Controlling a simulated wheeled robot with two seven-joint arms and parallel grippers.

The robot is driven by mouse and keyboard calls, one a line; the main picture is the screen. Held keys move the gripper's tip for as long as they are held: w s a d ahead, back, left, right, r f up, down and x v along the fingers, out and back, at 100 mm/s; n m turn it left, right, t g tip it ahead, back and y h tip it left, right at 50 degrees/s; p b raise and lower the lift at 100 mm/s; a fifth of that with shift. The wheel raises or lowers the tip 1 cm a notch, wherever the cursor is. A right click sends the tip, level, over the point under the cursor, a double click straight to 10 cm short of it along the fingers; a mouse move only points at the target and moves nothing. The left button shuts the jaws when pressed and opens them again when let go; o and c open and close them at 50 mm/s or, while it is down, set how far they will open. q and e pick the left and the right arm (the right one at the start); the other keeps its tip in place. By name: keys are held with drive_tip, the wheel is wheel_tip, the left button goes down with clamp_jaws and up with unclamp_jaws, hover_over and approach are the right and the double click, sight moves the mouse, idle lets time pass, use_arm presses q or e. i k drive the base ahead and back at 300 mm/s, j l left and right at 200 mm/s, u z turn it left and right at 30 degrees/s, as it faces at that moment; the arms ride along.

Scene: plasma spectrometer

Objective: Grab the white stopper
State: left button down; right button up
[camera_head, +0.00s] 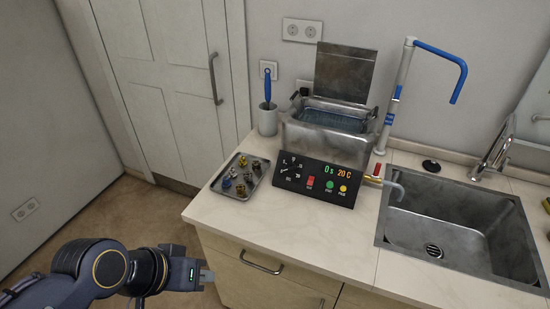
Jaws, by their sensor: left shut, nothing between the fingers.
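I cannot make out a white stopper for certain. A small metal tray (219,188) on the left of the counter holds several small parts; they look gold, grey and blue, and are too small to tell apart well. A black round piece (431,166) lies on the counter behind the sink. My left gripper (207,275) is at the lower left, in front of the cabinet and apart from the tray. It is shut and empty. My right gripper is out of view.
A metal bath with an open lid (331,129) stands behind a black control panel (316,181). A cup with a blue-handled brush (267,121), a blue-and-white tap pipe (405,85) and a sink (450,227) are nearby. The front counter (290,228) is clear.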

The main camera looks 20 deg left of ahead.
sight(232, 174)
drive_tip(key=i+j+z, duration=0.15)
drive_tip(key=j+z, duration=0.25)
drive_tip(key=j, duration=0.2)
drive_tip(key=i+j+z, duration=0.1)
drive_tip(key=j+z, duration=0.3)
drive_tip(key=j, duration=0.2)
drive_tip(key=j+z, duration=0.45)
drive_tip(key=j, duration=0.15)
